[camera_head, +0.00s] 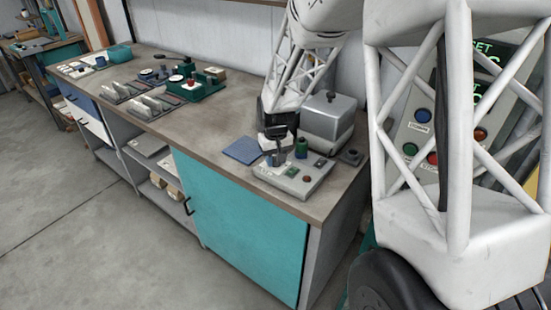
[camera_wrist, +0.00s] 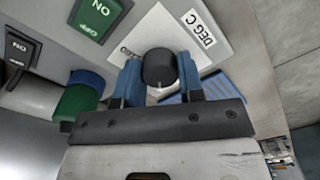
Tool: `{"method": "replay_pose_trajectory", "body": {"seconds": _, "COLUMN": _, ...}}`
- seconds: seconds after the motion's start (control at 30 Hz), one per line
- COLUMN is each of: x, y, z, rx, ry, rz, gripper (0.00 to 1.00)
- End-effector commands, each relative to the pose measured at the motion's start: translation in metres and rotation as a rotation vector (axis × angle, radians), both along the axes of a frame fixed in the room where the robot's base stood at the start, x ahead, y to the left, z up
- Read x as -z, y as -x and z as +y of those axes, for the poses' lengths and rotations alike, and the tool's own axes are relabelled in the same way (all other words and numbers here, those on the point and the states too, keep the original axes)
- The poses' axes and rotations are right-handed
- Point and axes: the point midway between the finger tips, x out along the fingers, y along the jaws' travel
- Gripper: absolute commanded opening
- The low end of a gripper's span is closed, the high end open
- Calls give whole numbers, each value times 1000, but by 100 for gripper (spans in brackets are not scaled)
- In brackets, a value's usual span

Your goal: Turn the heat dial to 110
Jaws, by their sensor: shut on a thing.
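The heat dial is a round black knob (camera_wrist: 159,65) on a white plate with a "DEG C" label (camera_wrist: 200,27) in the wrist view. My gripper (camera_wrist: 160,78) has its two blue fingers on either side of the knob and is shut on it. A small pale mark shows at the knob's edge nearest my gripper. The scale numbers cannot be read. In the head view my gripper (camera_head: 276,158) reaches down to the left end of the grey control box (camera_head: 283,184), hiding the dial there.
A green ON/OFF switch (camera_wrist: 95,14) is near the dial. A green cylindrical thing (camera_head: 301,148) stands behind the control box, with a grey metal box (camera_head: 328,115) farther back. A blue pad (camera_head: 242,150) lies left of my gripper. The bench middle is clear.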

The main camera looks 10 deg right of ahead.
Motion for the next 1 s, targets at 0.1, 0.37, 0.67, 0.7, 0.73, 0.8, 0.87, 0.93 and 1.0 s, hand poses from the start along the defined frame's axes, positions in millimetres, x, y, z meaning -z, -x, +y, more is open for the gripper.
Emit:
{"method": "replay_pose_trajectory", "body": {"seconds": 0.1, "x": -1, "y": 0, "z": 0, "rx": 103, "ry": 0, "rz": -2, "gripper": 12}}
{"method": "replay_pose_trajectory", "body": {"seconds": 0.37, "x": -1, "y": 0, "z": 0, "rx": 350, "ry": 0, "rz": -2, "gripper": 12}}
{"method": "replay_pose_trajectory", "body": {"seconds": 0.67, "x": -1, "y": 0, "z": 0, "rx": 635, "ry": 0, "rz": -1, "gripper": 12}}
{"method": "replay_pose_trajectory", "body": {"seconds": 0.7, "x": -1, "y": -1, "z": 0, "rx": 673, "ry": 0, "rz": -2, "gripper": 12}}
{"method": "replay_pose_trajectory", "body": {"seconds": 0.73, "x": -1, "y": 0, "z": 0, "rx": 701, "ry": 0, "rz": -1, "gripper": 12}}
{"method": "replay_pose_trajectory", "body": {"seconds": 0.8, "x": 0, "y": 0, "z": 0, "rx": 766, "ry": 0, "rz": 0, "gripper": 12}}
{"method": "replay_pose_trajectory", "body": {"seconds": 0.87, "x": 0, "y": 0, "z": 0, "rx": 820, "ry": 0, "rz": -1, "gripper": 12}}
{"method": "replay_pose_trajectory", "body": {"seconds": 0.93, "x": -1, "y": 0, "z": 0, "rx": 878, "ry": 0, "rz": -2, "gripper": 12}}
{"method": "replay_pose_trajectory", "body": {"seconds": 1.0, "x": -1, "y": -1, "z": 0, "rx": 930, "ry": 0, "rz": -2, "gripper": 12}}
